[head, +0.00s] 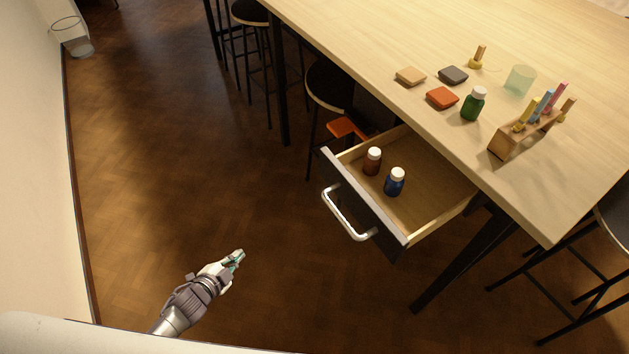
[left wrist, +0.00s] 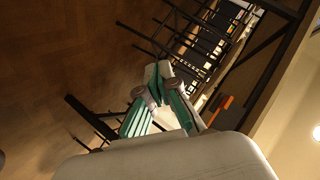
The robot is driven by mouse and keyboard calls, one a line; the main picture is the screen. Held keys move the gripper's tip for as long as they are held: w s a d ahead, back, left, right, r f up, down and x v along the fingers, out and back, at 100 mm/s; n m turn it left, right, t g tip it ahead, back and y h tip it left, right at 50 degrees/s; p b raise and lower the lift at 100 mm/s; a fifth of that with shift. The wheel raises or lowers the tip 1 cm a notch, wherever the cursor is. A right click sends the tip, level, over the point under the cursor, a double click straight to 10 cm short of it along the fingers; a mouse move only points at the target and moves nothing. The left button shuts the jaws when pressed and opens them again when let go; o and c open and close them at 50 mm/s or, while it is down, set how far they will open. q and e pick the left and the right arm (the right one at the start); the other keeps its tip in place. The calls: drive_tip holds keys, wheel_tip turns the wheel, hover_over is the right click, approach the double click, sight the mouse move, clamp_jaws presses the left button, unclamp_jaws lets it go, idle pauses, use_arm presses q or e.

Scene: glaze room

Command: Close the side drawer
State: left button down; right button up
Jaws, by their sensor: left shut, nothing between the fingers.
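The side drawer (head: 430,207) is pulled open from the wooden table, with a dark front and a pale wood inside. Its white bar handle (head: 347,216) faces the lower left of the head view. A brown bottle (head: 372,162) and a blue bottle (head: 394,183), both with white caps, stand in the drawer. My left gripper (head: 238,257) is shut and empty, to the lower left of the handle and apart from it. Its closed fingers also show in the left wrist view (left wrist: 158,78). My right gripper is not in view.
The table (head: 350,22) carries a green bottle (head: 473,105), a tumbler (head: 520,79), small blocks and a wooden rack (head: 497,145). Dark stools (head: 328,86) stand along the table. The floor (head: 190,150) left of the drawer is clear.

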use_arm(q)
drive_tip(key=w+d+r+m+t+h, duration=0.1)
drive_tip(key=w+d+r+m+h, duration=0.1)
drive_tip(key=r, duration=0.3)
drive_tip(key=w+d+r+m+h, duration=0.1)
drive_tip(key=w+r+m, duration=0.1)
drive_tip(key=r+m, duration=0.15)
drive_tip(key=m+g+h, duration=0.2)
drive_tip(key=m+h, duration=0.6)
drive_tip(key=m, duration=0.2)
approach(328, 175)
drive_tip(key=shift+n, duration=0.25)
drive_tip(key=p+x, duration=0.1)
drive_tip(key=x, duration=0.6)
drive_tip(key=shift+w+d+r, duration=0.1)
drive_tip(key=shift+d, duration=0.05)
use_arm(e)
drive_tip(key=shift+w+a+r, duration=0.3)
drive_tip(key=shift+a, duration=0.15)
